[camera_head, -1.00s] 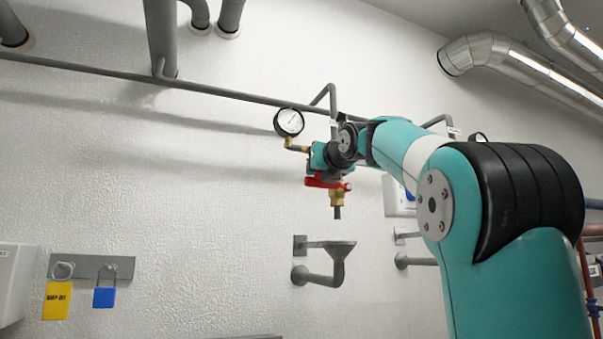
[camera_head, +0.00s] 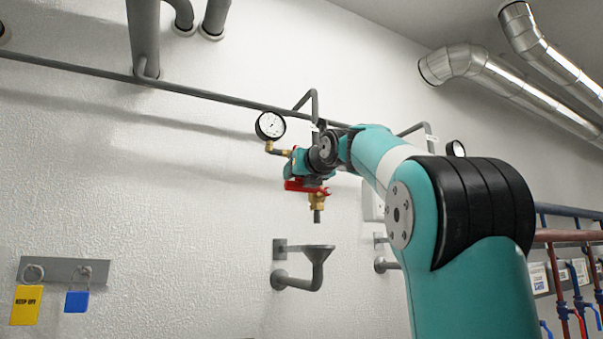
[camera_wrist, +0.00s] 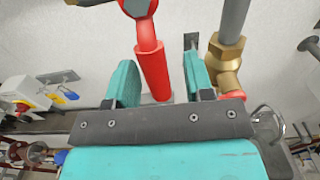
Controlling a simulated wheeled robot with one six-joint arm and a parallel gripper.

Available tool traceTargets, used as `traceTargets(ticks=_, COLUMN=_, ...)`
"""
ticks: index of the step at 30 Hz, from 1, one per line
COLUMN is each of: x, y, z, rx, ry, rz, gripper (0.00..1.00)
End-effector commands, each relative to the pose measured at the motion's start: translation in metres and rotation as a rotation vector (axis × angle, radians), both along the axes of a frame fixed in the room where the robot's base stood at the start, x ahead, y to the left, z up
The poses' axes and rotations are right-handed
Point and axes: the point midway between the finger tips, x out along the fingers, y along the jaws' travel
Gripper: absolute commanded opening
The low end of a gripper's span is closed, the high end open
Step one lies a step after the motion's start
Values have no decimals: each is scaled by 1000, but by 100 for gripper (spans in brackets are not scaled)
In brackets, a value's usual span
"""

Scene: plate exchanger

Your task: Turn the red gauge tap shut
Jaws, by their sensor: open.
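The red gauge tap (camera_head: 307,186) sits under the pressure gauge (camera_head: 270,125), above a brass fitting (camera_head: 317,200). In the wrist view its red lever (camera_wrist: 151,68) runs down between the two teal fingers of my gripper (camera_wrist: 160,62). The fingers are apart, with a visible gap on each side of the lever. The brass fitting also shows in the wrist view (camera_wrist: 222,50), just right of the right finger. In the head view my gripper (camera_head: 297,165) is at the tap and partly hides its body.
A grey drain funnel (camera_head: 313,254) is fixed to the wall below the tap. A grey pipe (camera_head: 200,92) runs along the wall above. The wall between is clear.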

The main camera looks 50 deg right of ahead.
Motion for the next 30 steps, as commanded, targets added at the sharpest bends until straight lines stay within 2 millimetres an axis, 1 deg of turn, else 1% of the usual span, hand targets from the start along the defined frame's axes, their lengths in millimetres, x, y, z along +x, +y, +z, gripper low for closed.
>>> traceTargets(ticks=2, x=-3, y=1, z=0, rx=-1, ry=-2, rz=-1, gripper=48)
traceTargets(ticks=5, x=-12, y=5, z=-1, rx=-4, ry=-3, rz=-2, gripper=48)
traceTargets(ticks=8, x=-30, y=13, z=-2, rx=-5, ry=-4, rz=-5, gripper=48)
traceTargets(ticks=12, x=-62, y=26, z=-2, rx=-6, ry=-3, rz=-10, gripper=48)
traceTargets(ticks=15, x=-81, y=36, z=-1, rx=-5, ry=-2, rz=-10, gripper=48)
traceTargets(ticks=18, x=-96, y=42, z=1, rx=-6, ry=-3, rz=-11, gripper=48)
traceTargets(ticks=21, x=-110, y=49, z=0, rx=-4, ry=2, rz=-11, gripper=48)
traceTargets(ticks=24, x=-121, y=53, z=2, rx=-6, ry=-3, rz=-11, gripper=48)
traceTargets(ticks=30, x=-140, y=62, z=2, rx=-5, ry=-2, rz=-11, gripper=48)
